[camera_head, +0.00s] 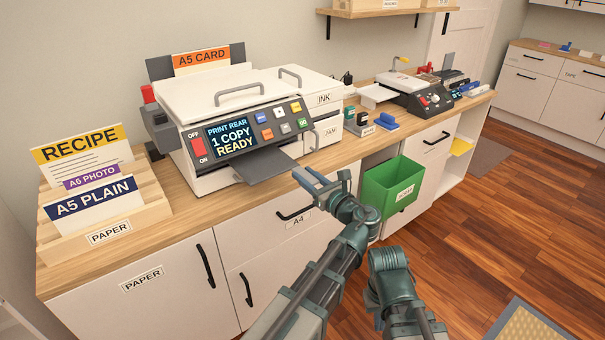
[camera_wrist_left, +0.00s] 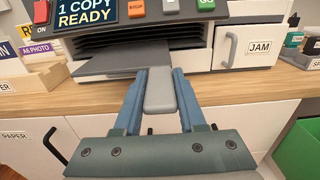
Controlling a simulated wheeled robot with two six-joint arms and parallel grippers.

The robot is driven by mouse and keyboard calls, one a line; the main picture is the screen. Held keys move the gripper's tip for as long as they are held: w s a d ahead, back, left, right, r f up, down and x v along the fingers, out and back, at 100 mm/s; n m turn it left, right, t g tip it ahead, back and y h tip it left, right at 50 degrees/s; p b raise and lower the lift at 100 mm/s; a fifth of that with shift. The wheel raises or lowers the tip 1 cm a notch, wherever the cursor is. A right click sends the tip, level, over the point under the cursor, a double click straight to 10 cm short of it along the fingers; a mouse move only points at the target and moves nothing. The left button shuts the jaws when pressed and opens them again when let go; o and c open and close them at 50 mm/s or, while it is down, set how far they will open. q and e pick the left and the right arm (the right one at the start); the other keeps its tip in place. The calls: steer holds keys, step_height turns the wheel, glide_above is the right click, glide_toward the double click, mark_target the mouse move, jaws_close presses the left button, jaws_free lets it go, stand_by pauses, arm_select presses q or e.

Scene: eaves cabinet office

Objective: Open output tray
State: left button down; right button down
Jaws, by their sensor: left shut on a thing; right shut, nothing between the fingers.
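The printer (camera_head: 232,105) stands on the wooden counter, its display reading "PRINT REAR 1 COPY READY". Its dark grey output tray (camera_head: 268,166) sticks out from the front slot below the control panel. In the left wrist view the flat tray (camera_wrist_left: 98,65) has a lighter grey tab (camera_wrist_left: 160,92) at its front. My left gripper (camera_head: 308,179) is at the tray's front right corner. In the left wrist view its two blue fingers (camera_wrist_left: 160,88) stand either side of the tab and are shut on it. My right arm shows at the lower middle of the head view, but its fingertips are not visible.
A wooden paper holder (camera_head: 110,222) stands left of the printer. The JAM drawer (camera_head: 320,137) is beside the slot. A green bin (camera_head: 392,188) is right of my left wrist. Staplers and another machine (camera_head: 415,95) stand further right. Cabinet handles (camera_head: 295,213) project below the counter.

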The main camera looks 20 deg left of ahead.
arm_select(q)
steer(key=shift+s+d, duration=0.2)
steer(key=shift+d, duration=0.1)
arm_select(e)
steer(key=shift+s+d, duration=0.1)
arm_select(q)
steer(key=shift+c, duration=2.4)
jaws_free()
